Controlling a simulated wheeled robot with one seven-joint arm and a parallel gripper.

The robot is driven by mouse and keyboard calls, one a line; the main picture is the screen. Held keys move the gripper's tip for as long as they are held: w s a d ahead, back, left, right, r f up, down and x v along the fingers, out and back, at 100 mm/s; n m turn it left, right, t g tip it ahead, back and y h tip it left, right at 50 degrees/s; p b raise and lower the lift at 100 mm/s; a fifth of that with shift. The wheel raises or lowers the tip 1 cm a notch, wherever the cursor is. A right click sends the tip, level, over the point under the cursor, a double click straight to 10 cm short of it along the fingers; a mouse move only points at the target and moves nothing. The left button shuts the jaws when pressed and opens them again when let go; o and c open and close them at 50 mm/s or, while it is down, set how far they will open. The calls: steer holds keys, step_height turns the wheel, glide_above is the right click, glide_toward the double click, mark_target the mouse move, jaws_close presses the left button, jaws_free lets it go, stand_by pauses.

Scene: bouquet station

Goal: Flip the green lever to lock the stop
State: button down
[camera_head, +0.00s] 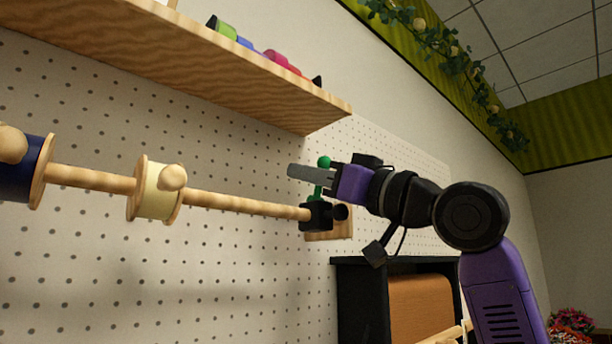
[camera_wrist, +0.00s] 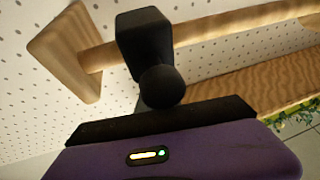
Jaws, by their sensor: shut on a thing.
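The green lever (camera_head: 325,162) stands up from the black stop (camera_head: 317,215) at the right end of the wooden rod (camera_head: 245,203). Its round green knob shows above my gripper (camera_head: 313,175), and part of its green stem shows below. My gripper reaches in from the right and is shut on the lever, around the stem below the knob. In the wrist view the black stop (camera_wrist: 145,38) is close ahead with a dark round knob in front of it.
A cream spool (camera_head: 157,203) and a dark blue spool (camera_head: 20,178) sit on the rod. A wooden shelf (camera_head: 190,60) with coloured items juts out above. A black cabinet (camera_head: 360,300) with a brown panel stands below my arm. Pegboard backs the rod.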

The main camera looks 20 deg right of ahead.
steer(key=c, duration=1.5)
jaws_free()
steer(key=shift+s+d+r, duration=0.1)
steer(key=shift+s+r, duration=0.25)
steer(key=shift+r, duration=0.15)
steer(key=shift+o, duration=0.2)
steer(key=shift+w+f, duration=0.15)
steer(key=shift+f, duration=0.05)
steer(key=shift+s+d+f, duration=0.15)
steer(key=shift+s+f, duration=0.15)
steer(key=b+v, duration=0.1)
steer(key=v, duration=0.6)
steer(key=shift+b, duration=0.4)
steer(key=shift+r, duration=0.1)
steer(key=shift+c, duration=0.2)
